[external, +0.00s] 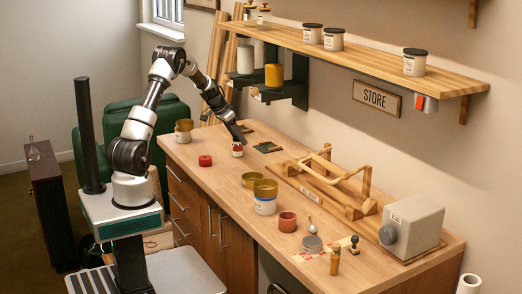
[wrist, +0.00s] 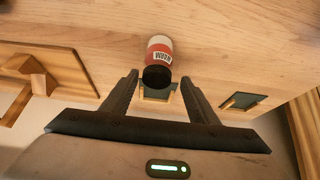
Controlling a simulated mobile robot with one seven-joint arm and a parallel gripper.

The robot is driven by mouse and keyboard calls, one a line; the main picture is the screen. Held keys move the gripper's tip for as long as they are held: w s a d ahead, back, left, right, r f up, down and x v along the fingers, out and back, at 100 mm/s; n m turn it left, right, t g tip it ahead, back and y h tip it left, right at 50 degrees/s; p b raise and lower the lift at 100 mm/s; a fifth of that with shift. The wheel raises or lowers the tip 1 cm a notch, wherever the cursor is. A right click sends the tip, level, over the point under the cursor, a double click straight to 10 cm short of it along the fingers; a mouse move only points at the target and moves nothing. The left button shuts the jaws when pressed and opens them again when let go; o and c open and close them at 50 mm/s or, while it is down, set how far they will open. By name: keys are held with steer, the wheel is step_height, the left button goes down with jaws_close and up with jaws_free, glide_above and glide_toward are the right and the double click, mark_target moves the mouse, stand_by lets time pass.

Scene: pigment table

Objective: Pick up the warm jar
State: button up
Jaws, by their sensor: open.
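The warm jar (wrist: 160,58) is a small white and red jar with a dark end and a label reading "WARM", seen upside down in the wrist view. In the external view the jar (external: 238,152) stands on the wooden bench, just below my gripper (external: 240,138). In the wrist view my gripper (wrist: 160,78) is open. The jar's dark end lies between the fingertips, with a gap on each side. I cannot tell how far down the fingers reach along the jar.
Small dark plates (external: 268,147) lie near the jar; one (wrist: 244,101) shows right in the wrist view. A wooden frame (external: 335,185) and grey box (external: 412,225) stand right. A shelf (external: 370,65) overhangs behind.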

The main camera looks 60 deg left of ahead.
steer(key=x, duration=0.4)
steer(key=shift+s+d+f, duration=0.2)
steer(key=shift+d+f, duration=0.1)
steer(key=shift+f, duration=0.05)
steer(key=shift+c, duration=0.4)
steer(key=c, duration=1)
